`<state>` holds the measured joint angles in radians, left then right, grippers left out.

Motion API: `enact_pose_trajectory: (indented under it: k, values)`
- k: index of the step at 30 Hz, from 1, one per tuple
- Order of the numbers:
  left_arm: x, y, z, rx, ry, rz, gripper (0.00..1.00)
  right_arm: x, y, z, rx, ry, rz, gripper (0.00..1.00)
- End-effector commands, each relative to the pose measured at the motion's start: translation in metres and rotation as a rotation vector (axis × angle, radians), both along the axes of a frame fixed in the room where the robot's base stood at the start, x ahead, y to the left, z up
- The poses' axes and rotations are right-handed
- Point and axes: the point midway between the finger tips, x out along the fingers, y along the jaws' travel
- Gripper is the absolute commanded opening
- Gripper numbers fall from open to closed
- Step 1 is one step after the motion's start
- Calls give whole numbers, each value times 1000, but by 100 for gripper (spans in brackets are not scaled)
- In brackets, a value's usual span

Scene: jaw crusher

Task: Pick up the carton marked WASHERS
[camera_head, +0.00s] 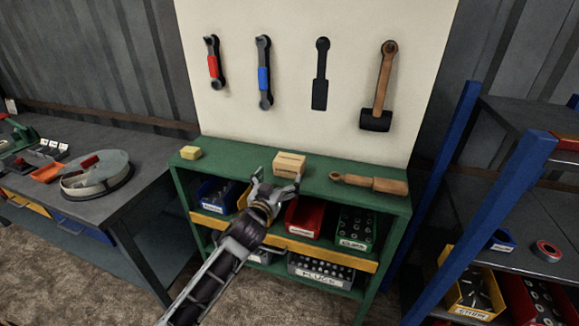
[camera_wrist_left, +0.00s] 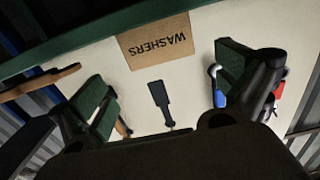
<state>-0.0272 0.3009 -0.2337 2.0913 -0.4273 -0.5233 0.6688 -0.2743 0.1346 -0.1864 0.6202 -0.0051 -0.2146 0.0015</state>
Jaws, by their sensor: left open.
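The WASHERS carton (camera_head: 289,162) is a small tan box on top of the green shelf unit. In the left wrist view the carton (camera_wrist_left: 157,47) appears upside down with its printed face toward the camera, lying beyond and between the fingers. My left gripper (camera_head: 277,179) is open and empty, in front of the carton in the head view. The wrist view shows its two green-padded fingers (camera_wrist_left: 168,88) spread apart, with a gap to the carton. My right gripper is not in view.
A wooden-handled tool (camera_head: 370,183) lies right of the carton and a yellow block (camera_head: 190,153) sits to the left on the green shelf top (camera_head: 228,156). Bins such as the red one (camera_head: 305,216) fill the shelves below. A blue-framed rack (camera_head: 490,210) stands at right.

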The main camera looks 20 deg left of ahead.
Motion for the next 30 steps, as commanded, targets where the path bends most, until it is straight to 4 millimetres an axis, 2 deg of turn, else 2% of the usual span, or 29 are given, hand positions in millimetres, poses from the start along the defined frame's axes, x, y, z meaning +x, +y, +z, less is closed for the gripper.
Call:
enact_pose_trajectory:
  k: [6,18,30]
  values:
    - [18,0,1,2,-1,0,100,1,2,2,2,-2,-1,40]
    - [49,-2,1,1,0,0,100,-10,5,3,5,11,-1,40]
    - [54,-2,0,1,0,0,100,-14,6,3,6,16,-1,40]
